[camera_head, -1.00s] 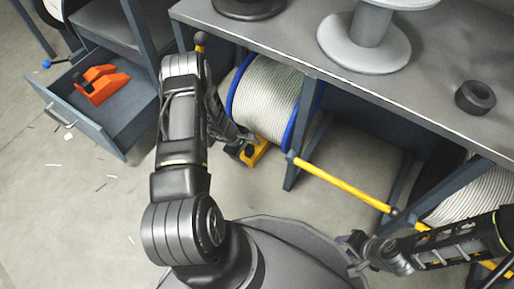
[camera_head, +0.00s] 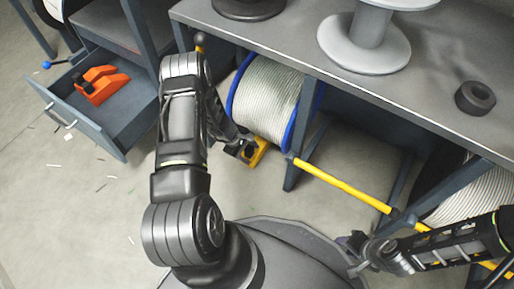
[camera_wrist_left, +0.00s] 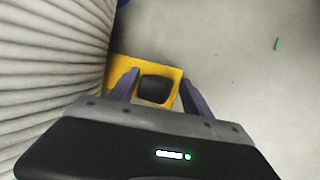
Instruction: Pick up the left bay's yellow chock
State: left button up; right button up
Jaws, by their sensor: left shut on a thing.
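The yellow chock (camera_head: 259,150) is on the floor area in front of the white-wound reel with blue flanges (camera_head: 265,100). My left gripper (camera_head: 243,147) is shut on its black knob. In the left wrist view the yellow chock (camera_wrist_left: 152,72) shows with the dark knob (camera_wrist_left: 155,90) between the two fingers of my left gripper (camera_wrist_left: 153,88). Whether the chock touches the floor or the reel is hard to tell. My right gripper (camera_head: 360,250) is at the lower right, by the yellow bar, and its fingers are too small to read.
A yellow bar (camera_head: 345,187) crosses the bay to the right. A second reel (camera_head: 480,195) stands at the far right. The workbench (camera_head: 300,45) overhangs the bays. The floor at left is largely clear.

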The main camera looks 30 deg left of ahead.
pick_arm(q)
jog(key=shift+s+f, duration=0.1)
jog(key=shift+s, duration=0.05)
grip_shut()
jog(key=shift+s+r+p, duration=0.5)
jog(key=shift+r, duration=0.15)
jog(key=s+r+p, duration=0.3)
jog(key=s+r, duration=0.4)
jog(key=s, duration=0.5)
jog(key=shift+s+d, duration=0.15)
jog(key=shift+s, duration=0.25)
